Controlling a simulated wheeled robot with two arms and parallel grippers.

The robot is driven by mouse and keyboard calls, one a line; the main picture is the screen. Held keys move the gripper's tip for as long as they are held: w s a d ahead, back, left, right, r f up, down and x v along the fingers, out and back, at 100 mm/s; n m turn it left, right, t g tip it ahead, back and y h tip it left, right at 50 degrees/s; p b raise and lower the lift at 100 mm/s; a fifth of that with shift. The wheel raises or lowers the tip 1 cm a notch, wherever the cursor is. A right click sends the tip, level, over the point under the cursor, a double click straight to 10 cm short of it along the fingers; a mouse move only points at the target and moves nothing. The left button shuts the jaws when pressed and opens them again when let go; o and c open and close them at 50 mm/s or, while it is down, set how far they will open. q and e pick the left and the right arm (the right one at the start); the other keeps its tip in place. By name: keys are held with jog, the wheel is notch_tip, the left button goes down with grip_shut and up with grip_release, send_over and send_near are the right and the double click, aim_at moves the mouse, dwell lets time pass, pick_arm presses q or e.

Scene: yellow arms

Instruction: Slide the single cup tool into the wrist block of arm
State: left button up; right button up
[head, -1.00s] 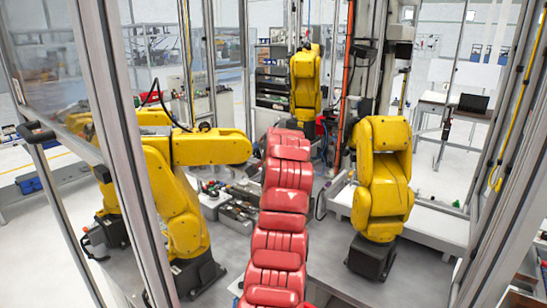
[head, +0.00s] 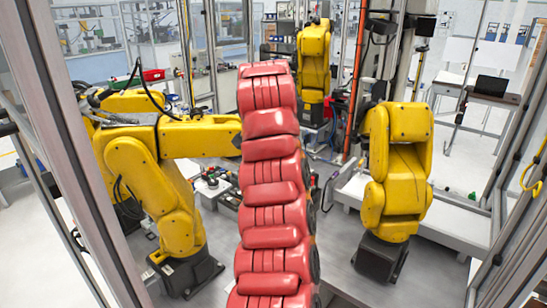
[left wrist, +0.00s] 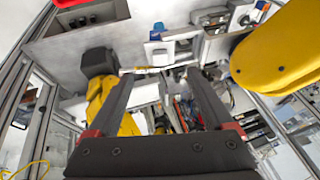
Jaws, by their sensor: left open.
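Several yellow arms stand in the cell. The left yellow arm (head: 175,140) reaches right, and its wrist end is hidden behind a red segmented arm in the head view. A yellow arm part (left wrist: 280,50) is close at the right of the left wrist view. My left gripper (left wrist: 160,74) is open, its two dark fingers apart with nothing visibly held between them. Beyond the fingertips lie a light-coloured block (left wrist: 160,55) and small parts I cannot identify. I cannot pick out the single cup tool or the wrist block. My right gripper is not in view.
A yellow arm (head: 395,170) stands on a dark base at the right, and another (head: 314,60) at the back. Metal frame posts (head: 70,140) close in the left side. Small parts lie on the grey table by the left arm. A white bench (head: 450,215) is at right.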

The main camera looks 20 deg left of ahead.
pick_arm(q)
jog(key=b+x, duration=0.9)
jog(key=shift+s+f, duration=0.1)
jog(key=shift+f, duration=0.1)
jog(key=p+x, duration=0.1)
jog(key=x, duration=0.5)
jog(key=shift+d, duration=0.1)
jog(key=shift+x, duration=0.8)
jog(key=shift+r, duration=0.1)
jog(key=shift+c, duration=0.2)
grip_shut()
